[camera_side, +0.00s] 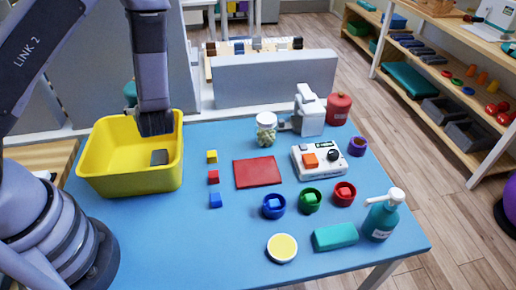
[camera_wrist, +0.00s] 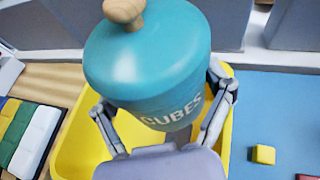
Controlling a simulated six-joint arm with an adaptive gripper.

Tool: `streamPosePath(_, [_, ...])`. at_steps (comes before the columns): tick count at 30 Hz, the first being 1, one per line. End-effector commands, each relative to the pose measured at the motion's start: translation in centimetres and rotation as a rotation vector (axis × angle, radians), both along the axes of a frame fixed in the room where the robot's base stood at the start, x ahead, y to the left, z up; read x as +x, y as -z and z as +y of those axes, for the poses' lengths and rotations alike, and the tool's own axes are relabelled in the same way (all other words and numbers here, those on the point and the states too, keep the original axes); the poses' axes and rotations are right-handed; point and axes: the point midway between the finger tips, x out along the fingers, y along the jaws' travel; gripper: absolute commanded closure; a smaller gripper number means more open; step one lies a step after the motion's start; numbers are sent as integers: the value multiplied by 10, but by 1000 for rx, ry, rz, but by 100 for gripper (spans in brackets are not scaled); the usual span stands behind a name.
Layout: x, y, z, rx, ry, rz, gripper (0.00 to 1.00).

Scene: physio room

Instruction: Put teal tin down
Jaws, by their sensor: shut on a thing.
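The teal tin (camera_wrist: 150,60) has a wooden knob on its lid and the word "CUBES" on its side. My gripper (camera_wrist: 163,112) is shut on it, one finger on each side. In the wrist view the tin covers much of the yellow bin (camera_wrist: 72,140). In the side view only a teal sliver of the tin (camera_side: 130,92) shows, left of my arm and above the bin's back edge. The rest of the tin and my fingertips are hidden there. The tin's base is hidden, so I cannot tell its exact height.
In the side view the yellow bin (camera_side: 130,183) stands at the blue table's left, with a dark grey block (camera_side: 159,157) inside. Small cubes, a red mat (camera_side: 257,173), coloured cups, a white device (camera_side: 318,161) and a pump bottle (camera_side: 382,216) stand right. The front-left table is bare.

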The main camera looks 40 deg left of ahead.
Motion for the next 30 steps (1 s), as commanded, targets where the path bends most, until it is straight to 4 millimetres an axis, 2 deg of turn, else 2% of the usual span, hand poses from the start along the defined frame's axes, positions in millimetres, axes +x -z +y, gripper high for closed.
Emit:
streamPosePath(5, [-48,-10,12,-3,-345,-2,61])
streamPosePath(8, [-75,-11,7,-3,-534,-1,61])
streamPosePath(11, [-99,-9,-6,-2,-721,-1,61])
streamPosePath(14, [-119,-6,-26,-2,-909,1,61])
streamPosePath(20, [-152,3,-80,-1,-1331,2,61])
streamPosePath(30, [-208,14,-169,7,-2215,3,61])
